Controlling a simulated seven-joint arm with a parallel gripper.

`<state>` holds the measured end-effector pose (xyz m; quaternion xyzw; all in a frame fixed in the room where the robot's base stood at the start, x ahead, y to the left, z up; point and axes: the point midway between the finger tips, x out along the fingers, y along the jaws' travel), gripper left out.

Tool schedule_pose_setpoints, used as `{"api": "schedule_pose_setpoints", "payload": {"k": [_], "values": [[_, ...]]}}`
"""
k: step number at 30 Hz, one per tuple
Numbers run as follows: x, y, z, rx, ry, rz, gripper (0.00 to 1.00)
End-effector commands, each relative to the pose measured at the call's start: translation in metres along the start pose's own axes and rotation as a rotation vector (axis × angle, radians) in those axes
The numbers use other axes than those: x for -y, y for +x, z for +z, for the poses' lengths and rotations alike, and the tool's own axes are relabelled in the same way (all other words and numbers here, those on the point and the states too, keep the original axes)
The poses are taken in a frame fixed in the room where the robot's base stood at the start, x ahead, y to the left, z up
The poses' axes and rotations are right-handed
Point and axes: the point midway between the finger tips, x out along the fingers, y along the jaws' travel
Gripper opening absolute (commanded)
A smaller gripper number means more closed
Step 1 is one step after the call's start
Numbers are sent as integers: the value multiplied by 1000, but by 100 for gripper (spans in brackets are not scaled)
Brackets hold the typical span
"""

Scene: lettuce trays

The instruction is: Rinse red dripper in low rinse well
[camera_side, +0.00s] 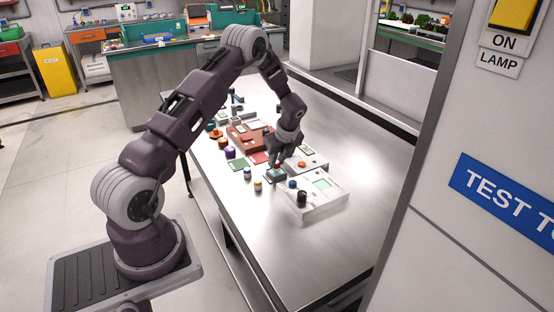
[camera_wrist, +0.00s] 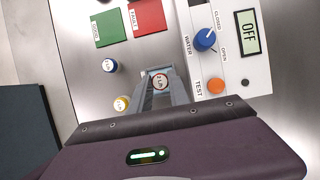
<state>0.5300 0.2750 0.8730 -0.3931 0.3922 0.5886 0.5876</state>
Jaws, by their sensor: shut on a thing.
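My gripper (camera_side: 277,164) is low over the table, beside the white panels. In the wrist view my fingers (camera_wrist: 160,88) are closed around a small round-topped piece (camera_wrist: 159,81) with a red-marked white label. It seems to be the red dripper; its body is hidden by the fingers. A small dark grey-teal block (camera_side: 275,176), perhaps the low rinse well, stands right under my gripper in the side view. I cannot tell whether the dripper's tip is inside it or above it.
A white panel with a blue WATER knob (camera_wrist: 205,40), orange TEST button (camera_wrist: 215,86) and OFF display (camera_wrist: 249,33) is close on the right. Blue-marked (camera_wrist: 109,66) and yellow-marked (camera_wrist: 122,103) bottles stand left. Green (camera_wrist: 108,28) and red (camera_wrist: 146,16) mats lie beyond.

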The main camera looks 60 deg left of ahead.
Motion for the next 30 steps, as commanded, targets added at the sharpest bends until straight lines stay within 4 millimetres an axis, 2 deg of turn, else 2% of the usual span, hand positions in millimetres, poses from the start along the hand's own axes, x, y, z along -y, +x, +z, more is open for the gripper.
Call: {"api": "schedule_pose_setpoints", "payload": {"k": [11, 30], "values": [[0, 1, -1, 0, 0, 0, 0], [0, 16, -7, 0, 1, 0, 0]]}}
